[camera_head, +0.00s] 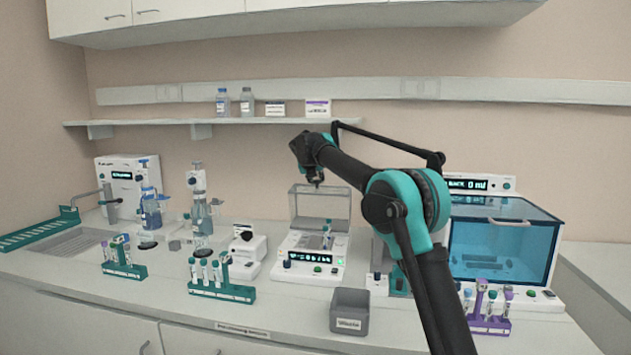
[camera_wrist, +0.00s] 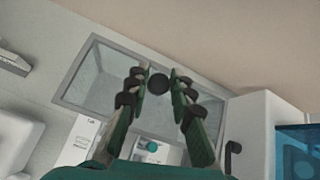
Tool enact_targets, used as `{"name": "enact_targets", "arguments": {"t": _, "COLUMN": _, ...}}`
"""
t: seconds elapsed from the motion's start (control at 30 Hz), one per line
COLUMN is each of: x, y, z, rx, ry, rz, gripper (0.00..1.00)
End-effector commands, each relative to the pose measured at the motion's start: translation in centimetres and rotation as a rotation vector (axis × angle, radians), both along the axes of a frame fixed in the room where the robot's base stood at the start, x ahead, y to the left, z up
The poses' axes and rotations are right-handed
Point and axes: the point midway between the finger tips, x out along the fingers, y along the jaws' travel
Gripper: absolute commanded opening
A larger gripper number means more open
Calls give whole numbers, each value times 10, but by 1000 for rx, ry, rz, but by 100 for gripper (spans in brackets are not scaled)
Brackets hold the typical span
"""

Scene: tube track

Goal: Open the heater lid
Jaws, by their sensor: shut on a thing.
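The heater (camera_head: 312,258) is a white bench unit with a lit display and a clear, grey-framed lid (camera_head: 320,212) over its rear part. The lid also fills the middle of the wrist view (camera_wrist: 82,70). A round black knob (camera_wrist: 158,84) shows on the lid, between my fingertips. My gripper (camera_head: 318,182) is above the lid's top and shut on the knob. A small tube (camera_head: 327,236) stands upright on the heater. I cannot tell whether the lid is seated or raised a little.
A teal-windowed cabinet (camera_head: 502,250) stands at right, beside my arm. A grey bin (camera_head: 349,312) and tube racks, one green (camera_head: 222,290) and one purple (camera_head: 490,322), stand in front. A shelf (camera_head: 215,121) with bottles runs along the wall behind.

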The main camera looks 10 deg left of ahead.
Motion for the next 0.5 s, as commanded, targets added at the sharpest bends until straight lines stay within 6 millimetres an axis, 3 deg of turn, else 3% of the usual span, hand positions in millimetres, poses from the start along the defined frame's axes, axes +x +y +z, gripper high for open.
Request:
{"name": "enact_targets", "arguments": {"t": 0.3, "x": 1, "y": -4, "z": 1, "rx": -3, "ry": 2, "rz": -4, "gripper": 0}}
{"name": "enact_targets", "arguments": {"t": 0.33, "x": 1, "y": -4, "z": 1, "rx": -3, "ry": 2, "rz": -4, "gripper": 25}}
{"name": "enact_targets", "arguments": {"t": 0.5, "x": 0, "y": -3, "z": 0, "rx": -3, "ry": 2, "rz": -4, "gripper": 42}}
